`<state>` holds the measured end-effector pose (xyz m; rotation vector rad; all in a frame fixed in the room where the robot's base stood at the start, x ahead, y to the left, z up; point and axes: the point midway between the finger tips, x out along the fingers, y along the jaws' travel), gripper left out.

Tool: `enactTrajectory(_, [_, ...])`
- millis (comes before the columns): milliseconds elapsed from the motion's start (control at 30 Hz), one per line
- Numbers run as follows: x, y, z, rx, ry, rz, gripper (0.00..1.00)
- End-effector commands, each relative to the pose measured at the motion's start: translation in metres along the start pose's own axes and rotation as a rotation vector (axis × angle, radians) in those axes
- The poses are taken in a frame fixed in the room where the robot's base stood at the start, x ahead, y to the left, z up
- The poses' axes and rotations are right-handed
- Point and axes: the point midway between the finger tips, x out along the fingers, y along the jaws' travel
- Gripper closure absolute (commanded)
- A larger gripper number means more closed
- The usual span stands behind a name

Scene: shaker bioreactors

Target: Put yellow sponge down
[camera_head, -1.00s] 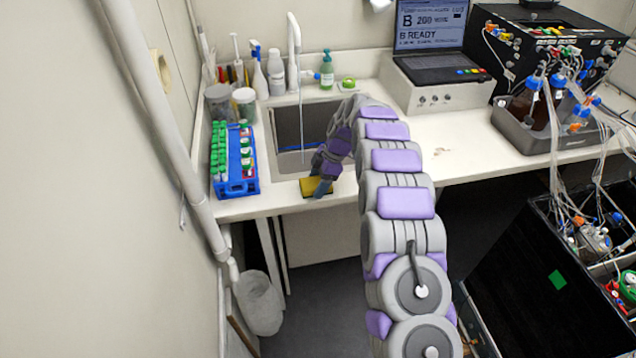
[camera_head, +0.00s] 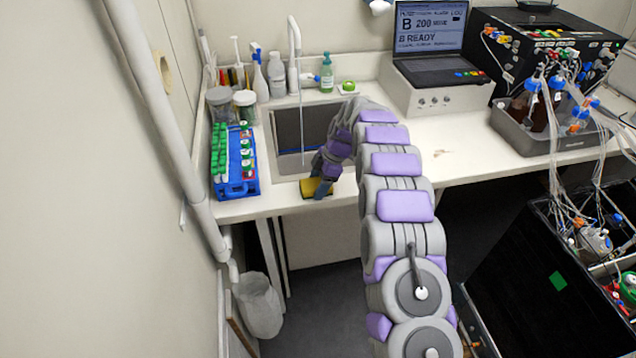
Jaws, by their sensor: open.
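The yellow sponge (camera_head: 311,187) with a dark face is at the front edge of the counter (camera_head: 275,203), just below the sink (camera_head: 296,135). My gripper (camera_head: 319,188) is at the sponge, pointing down, with its jaws open. The fingertips overlap the sponge in this view, so I cannot tell whether they touch it. Part of the sponge is hidden behind the gripper.
A blue rack (camera_head: 238,178) with green-capped tubes stands left of the sink. Bottles (camera_head: 276,75) and a green soap dispenser (camera_head: 327,75) stand behind it. A laptop (camera_head: 430,40) is at the back. A white bin (camera_head: 258,305) is on the floor.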

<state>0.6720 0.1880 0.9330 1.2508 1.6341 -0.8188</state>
Motion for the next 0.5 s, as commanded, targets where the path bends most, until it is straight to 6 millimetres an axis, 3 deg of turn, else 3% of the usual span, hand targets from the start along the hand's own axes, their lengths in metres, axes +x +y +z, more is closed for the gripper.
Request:
enactTrajectory(33, [0.011,-0.011,0.004,0.008,-0.004,-0.043,0.06])
enactTrajectory(133, [-0.003,-0.011,0.002,0.008,-0.004,-0.042,0.06])
enactTrajectory(500, [-0.091,-0.006,-0.001,0.003,-0.003,-0.018,0.06])
